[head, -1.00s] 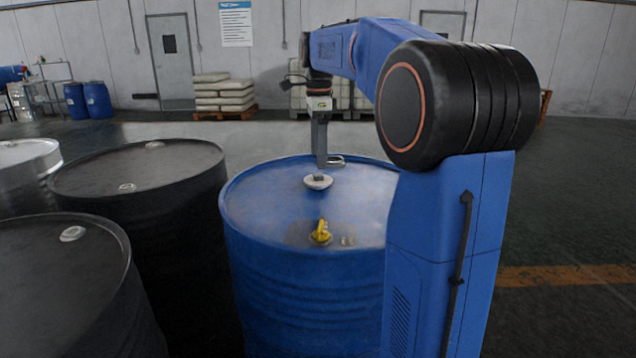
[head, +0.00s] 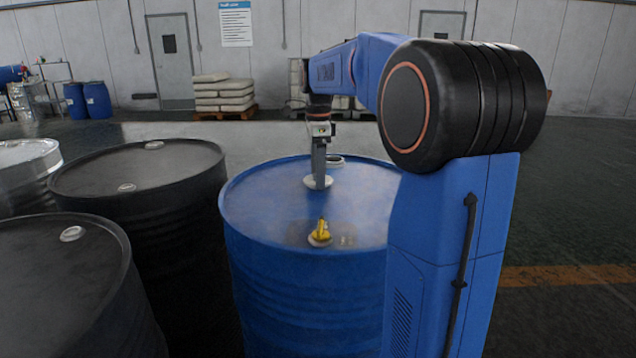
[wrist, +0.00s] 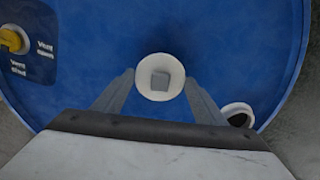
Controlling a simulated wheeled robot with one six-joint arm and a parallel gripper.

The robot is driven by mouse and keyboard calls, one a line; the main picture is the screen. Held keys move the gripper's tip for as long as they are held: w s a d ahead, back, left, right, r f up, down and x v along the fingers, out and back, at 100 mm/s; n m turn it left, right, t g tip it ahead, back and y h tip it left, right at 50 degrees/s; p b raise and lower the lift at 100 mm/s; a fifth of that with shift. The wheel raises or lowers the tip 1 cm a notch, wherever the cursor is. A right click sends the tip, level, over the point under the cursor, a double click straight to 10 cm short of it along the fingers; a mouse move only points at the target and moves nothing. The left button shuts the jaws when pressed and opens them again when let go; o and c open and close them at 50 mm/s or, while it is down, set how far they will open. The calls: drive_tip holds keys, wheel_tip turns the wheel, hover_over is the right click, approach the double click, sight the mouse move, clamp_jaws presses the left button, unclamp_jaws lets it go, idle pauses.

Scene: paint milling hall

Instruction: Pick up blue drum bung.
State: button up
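The blue drum (head: 268,205) stands upright in the middle of the head view. Its bung is a pale round disc (head: 310,183) with a small grey square lug (wrist: 160,80), seated on the drum top. My gripper (head: 320,186) points straight down at the bung and partly hides it in the head view. In the wrist view my gripper (wrist: 159,78) is open, with one finger on each side of the bung. The fingers stand clear of the lug; whether they touch the disc's rim, I cannot tell.
A yellow valve (head: 320,234) stands on the drum's near side, beside a dark label. A pale-rimmed opening (wrist: 238,115) lies near the drum's far edge. Black drums (head: 140,170) stand close on the left. Stacked sacks (head: 224,92) lie on a pallet behind.

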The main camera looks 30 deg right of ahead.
drive_tip(key=c, duration=0.5)
drive_tip(key=shift+r, duration=0.15)
